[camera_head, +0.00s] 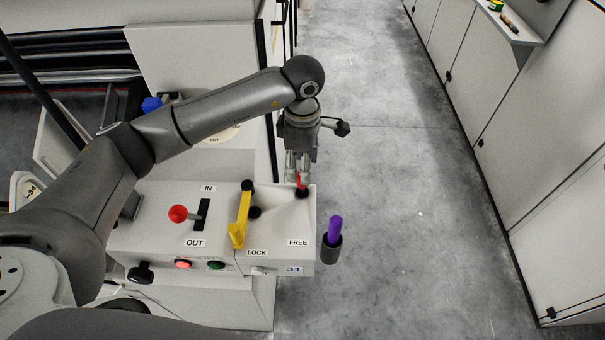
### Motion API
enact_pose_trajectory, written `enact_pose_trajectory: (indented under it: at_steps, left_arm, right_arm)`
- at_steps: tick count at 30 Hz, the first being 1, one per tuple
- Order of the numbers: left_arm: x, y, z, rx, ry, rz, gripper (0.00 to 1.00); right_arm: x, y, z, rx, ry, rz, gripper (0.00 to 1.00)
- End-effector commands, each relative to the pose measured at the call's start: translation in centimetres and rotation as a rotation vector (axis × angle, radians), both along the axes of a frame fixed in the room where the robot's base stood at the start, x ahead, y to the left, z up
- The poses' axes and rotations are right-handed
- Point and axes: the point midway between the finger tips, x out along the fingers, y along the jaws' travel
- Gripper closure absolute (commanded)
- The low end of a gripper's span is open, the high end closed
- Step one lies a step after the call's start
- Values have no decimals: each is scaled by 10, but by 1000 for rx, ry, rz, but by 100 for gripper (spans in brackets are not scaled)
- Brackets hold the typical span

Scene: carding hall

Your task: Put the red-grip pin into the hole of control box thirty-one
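Control box thirty-one (150,232) is a pale box with a "31" tag on its front right and labels IN, OUT, LOCK and FREE. My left gripper (299,178) points down over the box's right end, above the FREE label. Its fingers close around the red-grip pin (303,181), of which only a bit of red shows. A dark round spot (302,194) lies directly under the red; I cannot tell whether it is the hole's rim or part of the pin, nor how deep the pin sits. My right gripper is not in view.
The box carries a yellow lever (241,217), a red-knobbed lever (178,213), and red and green buttons (215,265). A purple-grip pin (335,228) stands in a dark holder (328,251) at the box's right side. The grey floor (390,170) is clear; cabinets (540,150) line the right.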

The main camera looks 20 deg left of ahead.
Motion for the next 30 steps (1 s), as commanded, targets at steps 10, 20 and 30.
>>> enact_pose_trajectory:
  at_steps: [10, 20, 30]
  left_arm:
    - [0, 0, 59, 0, -1, 1, 51]
    - [0, 0, 66, 0, 1, 0, 51]
    - [0, 0, 65, 0, 1, 0, 51]
  right_arm:
    - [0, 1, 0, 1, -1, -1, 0]
    - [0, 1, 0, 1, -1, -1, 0]
    - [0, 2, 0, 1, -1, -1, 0]
